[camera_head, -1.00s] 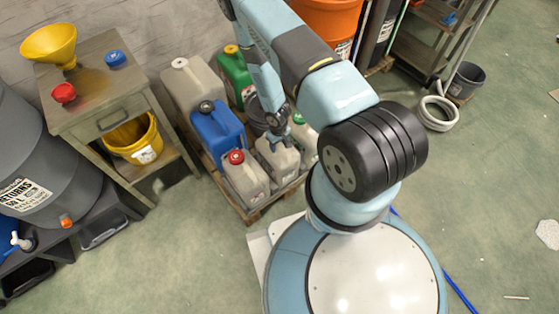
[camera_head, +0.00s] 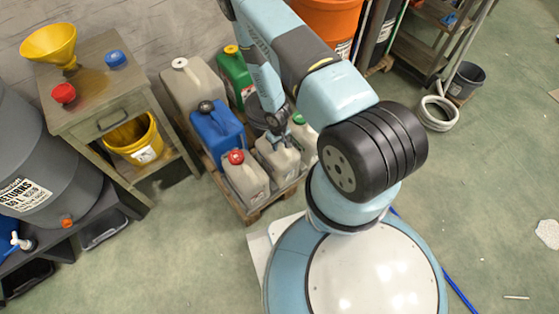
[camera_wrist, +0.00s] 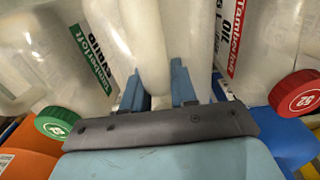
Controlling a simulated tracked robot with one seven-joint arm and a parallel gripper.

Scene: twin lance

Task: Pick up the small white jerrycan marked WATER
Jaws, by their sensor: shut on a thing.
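A small white jerrycan (camera_head: 279,160) stands in the low wooden crate, between a red-capped can (camera_head: 246,176) and a green-capped can. In the wrist view its pale handle (camera_wrist: 151,45) runs between my gripper's two blue fingers (camera_wrist: 156,90), and they are shut on it. My gripper (camera_head: 279,130) is at the top of this can in the head view. The can's own label and cap are hidden. The wrist view shows a SYRUP can (camera_wrist: 40,60) with a green cap on the left. An OIL can (camera_wrist: 262,50) with a red cap is on the right.
The crate (camera_head: 254,214) also holds a blue can (camera_head: 218,130), a larger beige can (camera_head: 193,85) and a green can (camera_head: 235,72), all close together. The floor in front of the crate is clear.

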